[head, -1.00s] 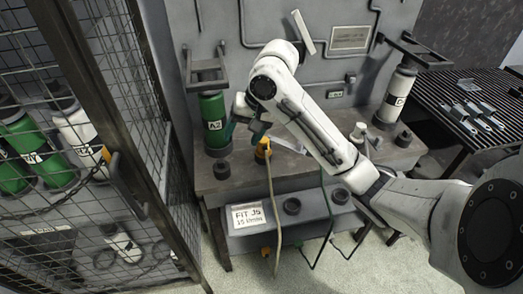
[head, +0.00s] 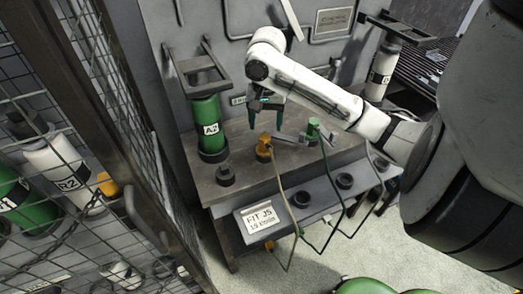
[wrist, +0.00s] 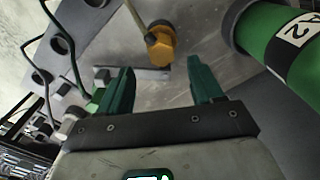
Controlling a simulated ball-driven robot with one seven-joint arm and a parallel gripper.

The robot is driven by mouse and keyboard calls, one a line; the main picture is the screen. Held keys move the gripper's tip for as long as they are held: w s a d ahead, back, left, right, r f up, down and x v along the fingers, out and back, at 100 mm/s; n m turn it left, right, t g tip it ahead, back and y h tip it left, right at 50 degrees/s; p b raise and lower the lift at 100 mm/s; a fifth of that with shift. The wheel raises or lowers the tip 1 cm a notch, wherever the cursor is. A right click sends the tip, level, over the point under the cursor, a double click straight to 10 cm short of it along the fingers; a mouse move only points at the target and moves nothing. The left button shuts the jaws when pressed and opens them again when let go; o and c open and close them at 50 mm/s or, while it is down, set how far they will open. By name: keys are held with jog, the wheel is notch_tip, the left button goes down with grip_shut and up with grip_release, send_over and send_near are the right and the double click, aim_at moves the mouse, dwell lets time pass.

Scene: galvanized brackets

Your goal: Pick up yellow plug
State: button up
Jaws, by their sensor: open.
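The yellow plug (head: 264,146) stands on the grey bench, with a tan hose running from it over the front edge. In the wrist view the yellow plug (wrist: 160,48) lies just beyond the fingertips, roughly between their lines. My gripper (head: 266,128) is open, its two teal fingers pointing down just above and behind the plug. In the wrist view my gripper (wrist: 161,68) shows nothing between the fingers, and they appear apart from the plug.
A green cylinder marked A2 (head: 208,125) stands left of the plug. A green plug (head: 313,131) with a dark green hose is to the right. A flat grey piece (head: 290,138) lies between the plugs. A mesh cage (head: 100,130) stands at left.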

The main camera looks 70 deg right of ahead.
aim_at(265, 137)
jog(key=shift+a+f+b, duration=0.1)
jog(key=shift+f+b, duration=0.2)
jog(key=shift+f, duration=3.2)
grip_shut()
